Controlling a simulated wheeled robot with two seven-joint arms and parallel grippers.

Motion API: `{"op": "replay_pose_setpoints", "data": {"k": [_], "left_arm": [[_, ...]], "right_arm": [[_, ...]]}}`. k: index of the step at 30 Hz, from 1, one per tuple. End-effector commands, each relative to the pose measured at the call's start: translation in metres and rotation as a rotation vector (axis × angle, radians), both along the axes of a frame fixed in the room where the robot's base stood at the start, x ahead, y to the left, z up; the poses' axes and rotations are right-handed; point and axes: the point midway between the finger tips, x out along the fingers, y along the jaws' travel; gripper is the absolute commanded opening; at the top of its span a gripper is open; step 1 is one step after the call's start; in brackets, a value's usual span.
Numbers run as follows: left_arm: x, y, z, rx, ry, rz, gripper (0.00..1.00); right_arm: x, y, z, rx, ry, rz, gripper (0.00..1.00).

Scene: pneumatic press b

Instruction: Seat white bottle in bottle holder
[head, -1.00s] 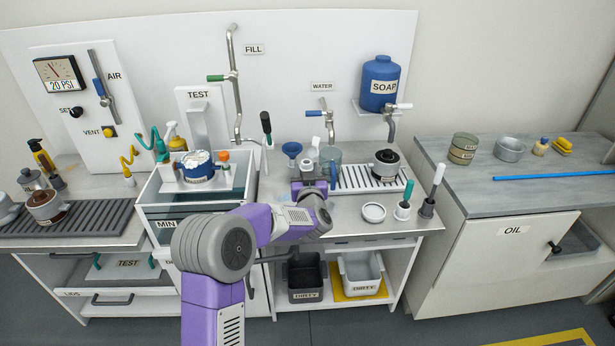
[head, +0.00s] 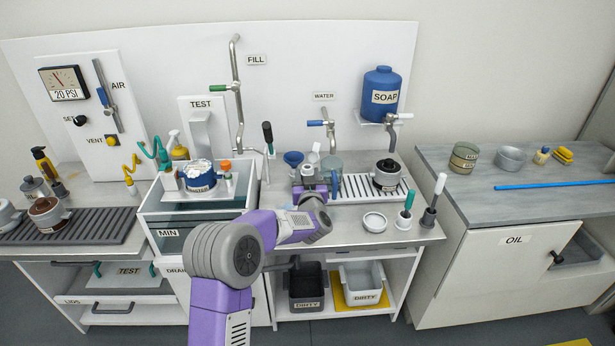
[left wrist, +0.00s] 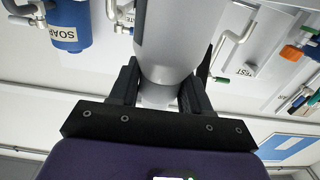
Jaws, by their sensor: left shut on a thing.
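My left gripper (head: 311,184) is over the middle bench, just in front of the blue funnel and the clear beaker. In the left wrist view its two fingers (left wrist: 159,92) are shut on a smooth whitish cylinder, which looks like the white bottle (left wrist: 168,38). In the head view a small white tip (head: 316,147) shows behind the gripper; the rest is hidden by my gripper and wrist. I cannot single out the bottle holder in either view. My right gripper is not in view.
The blue funnel (head: 293,157), clear beaker (head: 332,166) and water tap (head: 329,128) stand close behind the gripper. A drain rack (head: 352,187) with a dark pot (head: 387,174) is to the right. A water tub (head: 160,205) is to the left. The bench front is mostly clear.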

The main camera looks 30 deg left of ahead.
Motion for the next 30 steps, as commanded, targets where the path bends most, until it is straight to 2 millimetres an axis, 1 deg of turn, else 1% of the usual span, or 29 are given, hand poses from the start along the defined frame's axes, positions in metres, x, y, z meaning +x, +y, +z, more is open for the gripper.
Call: {"op": "replay_pose_setpoints", "data": {"k": [30], "left_arm": [[0.0, 0.0, -0.024, 0.001, -0.002, 0.0, 0.0]], "right_arm": [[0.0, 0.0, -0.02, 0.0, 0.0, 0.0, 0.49]]}}
